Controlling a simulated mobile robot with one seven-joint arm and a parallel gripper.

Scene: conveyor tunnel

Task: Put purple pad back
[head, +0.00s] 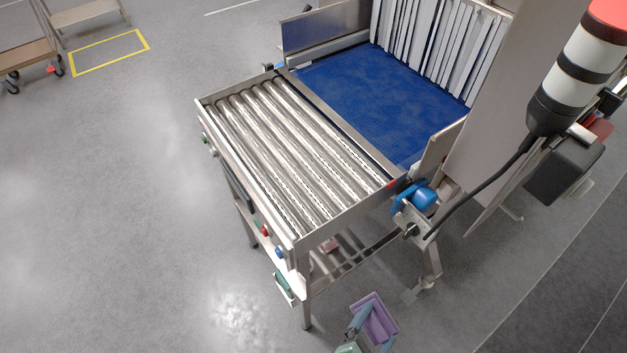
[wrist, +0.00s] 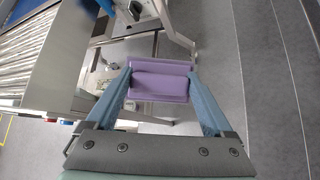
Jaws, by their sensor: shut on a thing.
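The purple pad (head: 374,318) is a flat rectangular piece with a raised rim or block. My gripper (head: 364,323) is shut on it and holds it at the bottom of the head view, to the right of the roller table's front leg. In the wrist view the pad (wrist: 160,82) sits between the two blue-grey fingers of my gripper (wrist: 161,78), held by its left and right sides. From these frames I cannot tell how high it is above the floor. A green pad-like piece (head: 284,283) in a pale holder is on the table's front side below the buttons.
The roller table (head: 290,150) leads to a blue belt (head: 375,100) and a strip curtain (head: 440,40). A pinkish piece (head: 329,244) lies on the slatted lower shelf. A blue motor (head: 424,198) and a signal tower (head: 578,70) stand at right.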

